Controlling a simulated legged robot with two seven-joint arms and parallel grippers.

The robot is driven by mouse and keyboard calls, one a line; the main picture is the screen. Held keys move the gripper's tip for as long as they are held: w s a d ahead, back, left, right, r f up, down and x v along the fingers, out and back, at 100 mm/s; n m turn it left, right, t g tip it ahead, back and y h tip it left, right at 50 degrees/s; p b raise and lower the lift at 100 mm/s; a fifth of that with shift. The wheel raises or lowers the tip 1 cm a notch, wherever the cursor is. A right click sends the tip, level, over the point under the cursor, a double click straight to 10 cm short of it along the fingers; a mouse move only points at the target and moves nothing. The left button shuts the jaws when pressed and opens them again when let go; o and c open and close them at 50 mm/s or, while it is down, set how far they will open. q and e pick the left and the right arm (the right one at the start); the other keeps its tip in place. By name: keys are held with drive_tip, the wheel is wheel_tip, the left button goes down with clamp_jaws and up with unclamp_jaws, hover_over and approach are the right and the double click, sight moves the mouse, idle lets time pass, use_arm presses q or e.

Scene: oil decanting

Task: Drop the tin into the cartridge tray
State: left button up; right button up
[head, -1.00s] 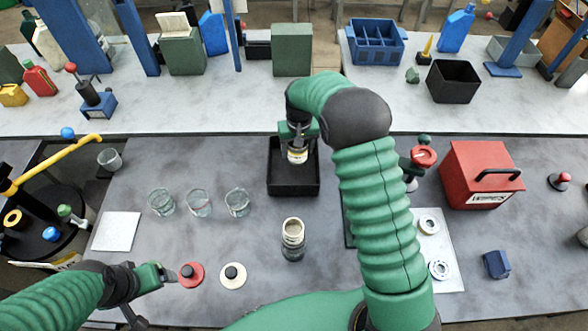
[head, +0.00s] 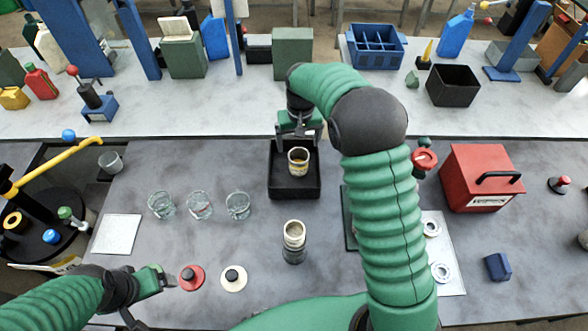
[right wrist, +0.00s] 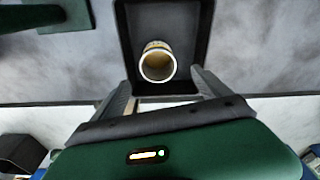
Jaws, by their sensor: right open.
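The tin (head: 298,161), a small open can with a yellow and white label, is in the black cartridge tray (head: 294,191), near its far side. In the right wrist view the tin (right wrist: 157,62) shows inside the tray (right wrist: 183,7), apart from the fingers. My right gripper (head: 299,137) is open and empty, just behind the tin at the tray's far edge; its fingers also show in the right wrist view (right wrist: 164,88). My left gripper (head: 166,279) is at the lower left, near a red disc; its jaws are too small to read.
Three glass beakers (head: 199,205) stand left of the tray. A dark cylinder with a pale top (head: 294,242) stands in front of it. A red disc (head: 192,277) and a cream disc (head: 233,278) lie near my left gripper. A red case (head: 481,178) stands at right.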

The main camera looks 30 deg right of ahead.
use_arm(q)
drive_tip(key=shift+f, duration=0.2)
use_arm(e)
wheel_tip(320, 180, up, 11)
drive_tip(key=s, duration=0.1)
use_arm(q)
drive_tip(key=shift+s, duration=0.1)
use_arm(e)
drive_tip(key=shift+s, duration=0.1)
